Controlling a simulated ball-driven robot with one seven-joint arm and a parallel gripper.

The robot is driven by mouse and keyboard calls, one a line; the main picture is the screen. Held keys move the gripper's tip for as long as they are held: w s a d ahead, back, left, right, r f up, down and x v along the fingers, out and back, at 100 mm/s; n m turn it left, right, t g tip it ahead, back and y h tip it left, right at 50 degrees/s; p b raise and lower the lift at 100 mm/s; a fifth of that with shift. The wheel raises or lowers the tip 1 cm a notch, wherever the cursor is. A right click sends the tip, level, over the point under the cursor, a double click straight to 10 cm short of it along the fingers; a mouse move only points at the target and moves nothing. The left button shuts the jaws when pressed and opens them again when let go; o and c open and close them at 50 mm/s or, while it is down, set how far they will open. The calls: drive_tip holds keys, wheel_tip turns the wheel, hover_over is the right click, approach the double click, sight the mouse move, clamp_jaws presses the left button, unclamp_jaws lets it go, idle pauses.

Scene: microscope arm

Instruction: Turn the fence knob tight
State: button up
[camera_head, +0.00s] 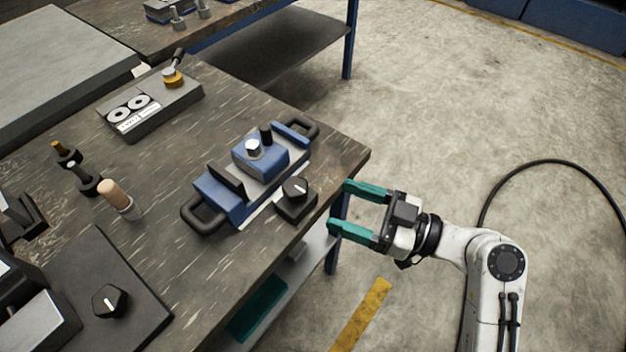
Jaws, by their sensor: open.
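Two black knobs show, and I cannot tell which is the fence knob. One black knob with a white pointer line (295,188) sits on a small dark block in front of the blue fixture (215,198), near the bench edge. Another black knob (110,301) sits on a dark flat plate (90,260) at the lower left. My gripper (340,207) has teal fingers spread open, pointing left and empty. It is just off the bench edge, right of the first knob and apart from it. How tight either knob is cannot be seen.
The workbench (165,225) also holds a dark gauge box (150,112) with a yellow-collared lever, a wooden-handled tool (118,198) and small black pegs (84,178). Black loop handles (200,220) stick out from the blue fixture.

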sight(307, 193)
drive_tip(key=p+x, duration=0.1)
drive_tip(key=x, duration=0.9)
drive_tip(key=shift+a, duration=0.1)
drive_tip(key=c, duration=1)
drive_tip(key=shift+o, duration=0.2)
